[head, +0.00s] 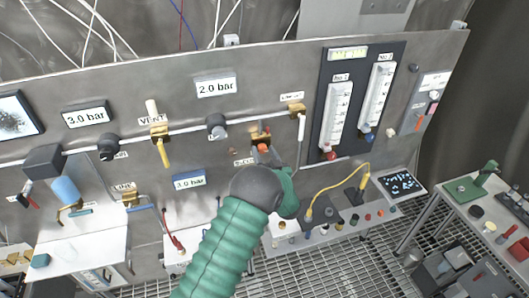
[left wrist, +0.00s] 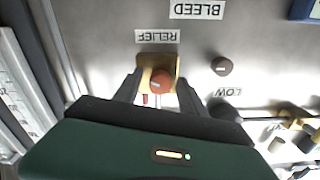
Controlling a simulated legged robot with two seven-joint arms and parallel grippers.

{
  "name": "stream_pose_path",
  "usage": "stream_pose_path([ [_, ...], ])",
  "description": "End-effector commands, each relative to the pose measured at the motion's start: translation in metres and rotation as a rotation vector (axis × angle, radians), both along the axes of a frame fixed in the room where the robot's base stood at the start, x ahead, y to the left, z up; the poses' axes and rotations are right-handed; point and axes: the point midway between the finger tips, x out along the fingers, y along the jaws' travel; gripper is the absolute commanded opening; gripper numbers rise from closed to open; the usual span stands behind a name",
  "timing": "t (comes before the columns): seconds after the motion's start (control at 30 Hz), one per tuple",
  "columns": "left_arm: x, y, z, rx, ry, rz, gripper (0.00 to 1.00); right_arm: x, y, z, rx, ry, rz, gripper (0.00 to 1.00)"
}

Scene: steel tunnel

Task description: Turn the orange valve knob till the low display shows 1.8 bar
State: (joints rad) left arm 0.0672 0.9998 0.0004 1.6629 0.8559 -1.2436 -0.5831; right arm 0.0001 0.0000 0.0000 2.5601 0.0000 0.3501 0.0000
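The orange valve knob (head: 262,148) sits on a brass block on the steel panel. In the left wrist view the knob (left wrist: 161,81) is by an upside-down RELIEF label (left wrist: 157,37). My left gripper (left wrist: 160,84) has one finger on each side of it, with a small gap showing on both sides. In the head view my left gripper (head: 266,156) is partly hidden by its own wrist. A display reading 2.0 bar (head: 216,86) is above a grey round knob (head: 216,127); a LOW label (left wrist: 228,92) shows near a dark knob in the wrist view. My right gripper is out of view.
Other displays read 3.0 bar (head: 85,117) and, in blue, 3.0 bar (head: 188,180). A white-handled lever (head: 300,130) stands close right of the orange knob. A small dark BLEED knob (left wrist: 222,66) is near the gripper. Flow tubes (head: 339,115) are further right.

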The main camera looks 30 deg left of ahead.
Motion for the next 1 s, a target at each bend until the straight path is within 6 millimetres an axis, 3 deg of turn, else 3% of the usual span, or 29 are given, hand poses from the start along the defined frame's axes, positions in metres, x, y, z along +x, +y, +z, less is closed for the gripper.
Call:
stream_pose_path([
  [0.03,0.000,0.000,0.000,0.000,0.000,0.000,0.40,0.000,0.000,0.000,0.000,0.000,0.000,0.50],
  [0.33,0.000,-0.001,0.000,0.000,0.000,-0.001,0.01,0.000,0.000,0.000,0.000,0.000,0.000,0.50],
  [0.67,0.001,-0.001,-0.001,-0.012,-0.015,-0.001,0.00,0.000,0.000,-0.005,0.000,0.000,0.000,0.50],
  [1.0,0.001,-0.001,-0.006,-0.125,-0.149,0.000,0.00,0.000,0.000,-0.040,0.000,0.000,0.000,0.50],
])
